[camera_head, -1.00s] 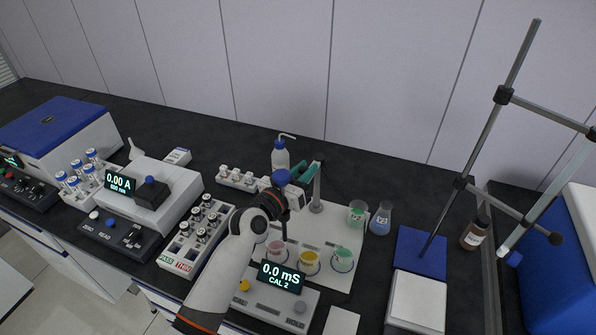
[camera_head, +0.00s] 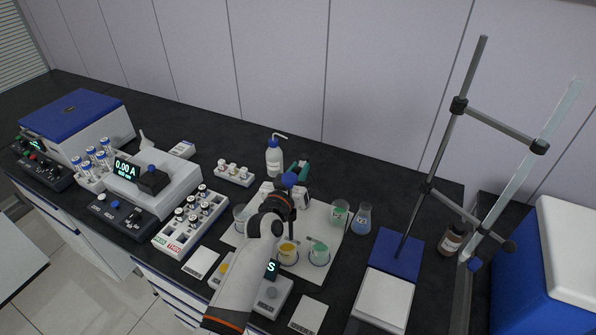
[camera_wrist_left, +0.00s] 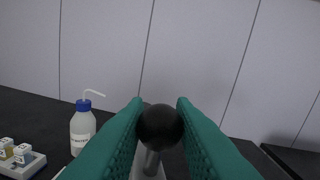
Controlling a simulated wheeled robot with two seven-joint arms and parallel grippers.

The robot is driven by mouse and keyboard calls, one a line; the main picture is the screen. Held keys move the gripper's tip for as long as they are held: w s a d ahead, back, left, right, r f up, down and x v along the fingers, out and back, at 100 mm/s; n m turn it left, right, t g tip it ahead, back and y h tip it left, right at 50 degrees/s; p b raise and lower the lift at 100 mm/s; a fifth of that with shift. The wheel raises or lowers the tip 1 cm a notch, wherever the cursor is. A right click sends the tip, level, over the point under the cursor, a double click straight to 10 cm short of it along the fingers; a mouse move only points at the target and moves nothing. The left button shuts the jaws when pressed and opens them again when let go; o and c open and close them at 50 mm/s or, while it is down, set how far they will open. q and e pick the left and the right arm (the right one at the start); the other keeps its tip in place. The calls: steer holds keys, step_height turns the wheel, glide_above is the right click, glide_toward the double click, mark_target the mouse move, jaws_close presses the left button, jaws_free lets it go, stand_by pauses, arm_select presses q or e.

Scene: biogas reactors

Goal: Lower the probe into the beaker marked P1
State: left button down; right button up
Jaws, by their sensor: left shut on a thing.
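My left gripper (camera_head: 300,167) is above the back of the white mat, its green fingers pointing towards the wall. In the left wrist view the fingers (camera_wrist_left: 160,128) are closed about a black round knob (camera_wrist_left: 160,127) on a grey rod; I take this to be the probe. A yellow beaker (camera_head: 288,252) and a green beaker (camera_head: 319,254) stand at the mat's front. A clear beaker (camera_head: 240,214) is at its left, another green beaker (camera_head: 340,212) at its right. I cannot read a P1 mark.
A meter (camera_head: 270,292) stands in front, partly behind my arm. A blue flask (camera_head: 363,219) stands by the right green beaker. A wash bottle (camera_head: 274,157) is behind. A rod stand (camera_head: 440,150) is right, a vial rack (camera_head: 190,222) left.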

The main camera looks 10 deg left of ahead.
steer(key=shift+s, duration=0.1)
arm_select(q)
steer(key=c, duration=1.3)
jaws_free()
steer(key=shift+o, duration=0.2)
arm_select(e)
steer(key=shift+d, duration=0.15)
steer(key=shift+d, duration=0.1)
arm_select(q)
steer(key=shift+a, duration=0.1)
steer(key=shift+s+f, duration=0.1)
steer(key=shift+s, duration=0.25)
steer(key=b+v, duration=0.2)
steer(key=v, duration=0.9)
arm_select(e)
step_height(320, 180, down, 2)
steer(key=shift+s+d+f, duration=0.1)
arm_select(q)
steer(key=shift+s+a, duration=0.1)
